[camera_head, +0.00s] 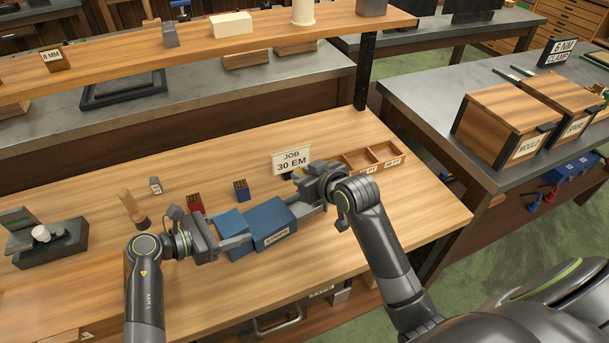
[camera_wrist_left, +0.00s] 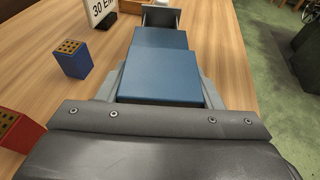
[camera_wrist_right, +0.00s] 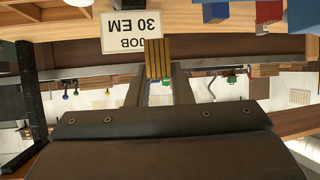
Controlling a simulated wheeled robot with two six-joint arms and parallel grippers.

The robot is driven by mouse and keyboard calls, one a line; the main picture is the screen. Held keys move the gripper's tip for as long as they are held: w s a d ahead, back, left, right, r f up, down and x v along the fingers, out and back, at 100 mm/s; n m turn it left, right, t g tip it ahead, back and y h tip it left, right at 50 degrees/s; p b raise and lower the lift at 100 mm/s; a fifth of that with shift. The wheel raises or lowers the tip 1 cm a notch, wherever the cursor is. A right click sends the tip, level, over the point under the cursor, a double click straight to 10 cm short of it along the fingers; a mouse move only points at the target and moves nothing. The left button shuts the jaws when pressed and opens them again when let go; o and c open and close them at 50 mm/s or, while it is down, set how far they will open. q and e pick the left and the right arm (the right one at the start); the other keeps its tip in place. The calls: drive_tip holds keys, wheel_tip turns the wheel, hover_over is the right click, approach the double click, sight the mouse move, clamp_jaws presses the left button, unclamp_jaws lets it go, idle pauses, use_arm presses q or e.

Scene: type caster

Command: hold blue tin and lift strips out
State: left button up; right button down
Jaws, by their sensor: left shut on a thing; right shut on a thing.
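The blue tin (camera_head: 272,222), with a pale label on its front, sits on the wooden bench. A flat blue panel (camera_head: 230,222) shows at its left end; in the left wrist view two blue surfaces (camera_wrist_left: 160,75) lie one behind the other. My left gripper (camera_head: 235,240) is shut on the tin's left part, one finger on each side. My right gripper (camera_head: 310,209) is at the tin's right end. In the right wrist view its fingers are shut on a brown ribbed bundle, seemingly the strips (camera_wrist_right: 157,56). In the head view the strips are hidden.
A job sign (camera_head: 291,161) stands behind the tin. A small blue block (camera_head: 241,190) and a red block (camera_head: 195,203) stand close behind it. A wooden divided tray (camera_head: 372,160) is at the back right. The bench front right is clear.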

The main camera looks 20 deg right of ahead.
use_arm(q)
drive_tip(key=o, duration=1.1)
drive_tip(key=v, duration=1.2)
drive_tip(key=shift+f, duration=0.1)
use_arm(e)
drive_tip(key=shift+s, duration=0.1)
